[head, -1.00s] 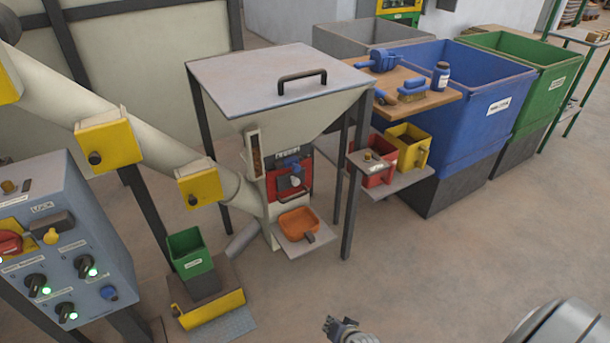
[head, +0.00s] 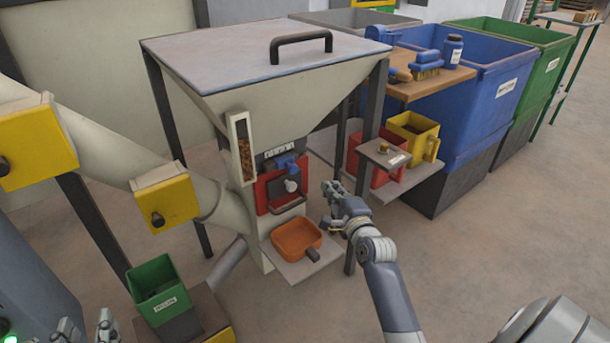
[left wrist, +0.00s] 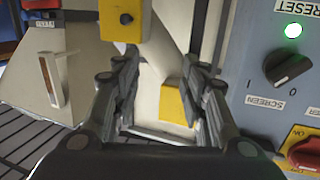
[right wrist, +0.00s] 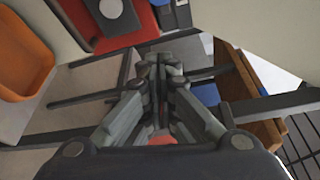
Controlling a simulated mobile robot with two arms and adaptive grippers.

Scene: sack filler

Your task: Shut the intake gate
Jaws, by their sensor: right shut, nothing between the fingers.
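On the front of the pale hopper (head: 290,85) is a red plate (head: 264,196) with a dark grey slide, a blue part (head: 286,163), a pale round knob (head: 291,186) and a bar handle below. I cannot read which part is the intake gate. The red plate also shows at the top of the right wrist view (right wrist: 140,22). My right gripper (head: 332,190) is shut and empty, to the right of the red plate and apart from it. My left gripper (head: 88,325) is open and empty at the bottom left, near the grey-blue control box (left wrist: 275,85).
An orange tray (head: 297,238) sits on a shelf below the red plate. Red and yellow bins (head: 425,126) stand right of the hopper leg. Yellow boxes (head: 165,200) are on the sloping pipe. A green bin (head: 155,281) stands lower left.

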